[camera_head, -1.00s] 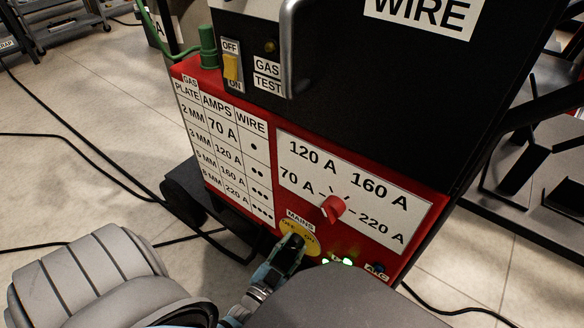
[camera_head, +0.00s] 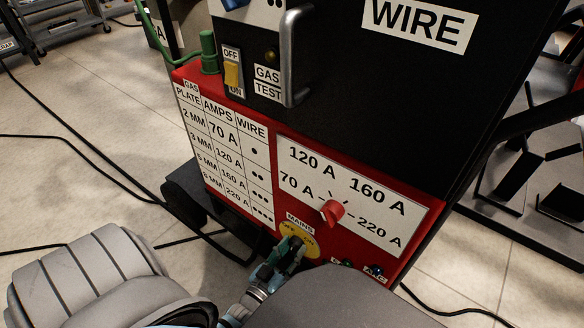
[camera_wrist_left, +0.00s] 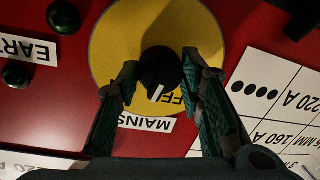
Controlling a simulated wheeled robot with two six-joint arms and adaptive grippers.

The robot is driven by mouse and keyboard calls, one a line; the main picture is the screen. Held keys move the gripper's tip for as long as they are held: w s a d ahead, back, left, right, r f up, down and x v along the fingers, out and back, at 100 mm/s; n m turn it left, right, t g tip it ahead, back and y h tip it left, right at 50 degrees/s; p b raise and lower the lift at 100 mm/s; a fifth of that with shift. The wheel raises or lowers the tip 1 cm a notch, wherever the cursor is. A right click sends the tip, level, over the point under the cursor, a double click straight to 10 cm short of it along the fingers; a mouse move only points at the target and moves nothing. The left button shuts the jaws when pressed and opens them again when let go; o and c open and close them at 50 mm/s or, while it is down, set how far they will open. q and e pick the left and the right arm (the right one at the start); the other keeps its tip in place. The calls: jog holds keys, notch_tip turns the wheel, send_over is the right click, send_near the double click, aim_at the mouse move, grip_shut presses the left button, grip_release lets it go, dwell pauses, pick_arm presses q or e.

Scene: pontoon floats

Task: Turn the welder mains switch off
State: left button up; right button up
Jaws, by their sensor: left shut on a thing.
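The mains switch (camera_wrist_left: 160,68) is a black round knob with a white pointer mark, on a yellow disc (camera_wrist_left: 112,38) in the red front panel. In the left wrist view its mark points down toward the partly hidden OFF lettering. In the head view the yellow disc (camera_head: 312,246) sits below the MAINS label, and my gripper hides the knob. My left gripper (camera_head: 291,245) is shut on the knob, with one green finger on each side in the left wrist view (camera_wrist_left: 160,78). My right gripper is not in view.
The red amps dial (camera_head: 332,211) is just above and right of the mains switch. The lamps beside it, such as this one (camera_head: 346,263), are dark. Black cables (camera_head: 90,143) lie on the floor.

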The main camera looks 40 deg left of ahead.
pick_arm(q)
jog(key=n, duration=0.2)
jog(key=shift+n, duration=0.3)
jog(key=shift+n+h+p, duration=0.3)
jog(key=shift+n, duration=0.9)
jog(key=n, duration=0.4)
jog(key=shift+g+h, duration=0.3)
jog(key=shift+a+n, duration=0.1)
jog(key=shift+n, duration=0.5)
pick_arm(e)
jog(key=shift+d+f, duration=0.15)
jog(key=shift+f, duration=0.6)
pick_arm(q)
jog(key=shift+r, duration=0.1)
jog(key=o, duration=1.2)
jog(key=shift+c, duration=0.2)
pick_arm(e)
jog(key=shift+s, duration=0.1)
pick_arm(q)
jog(key=shift+s, duration=0.15)
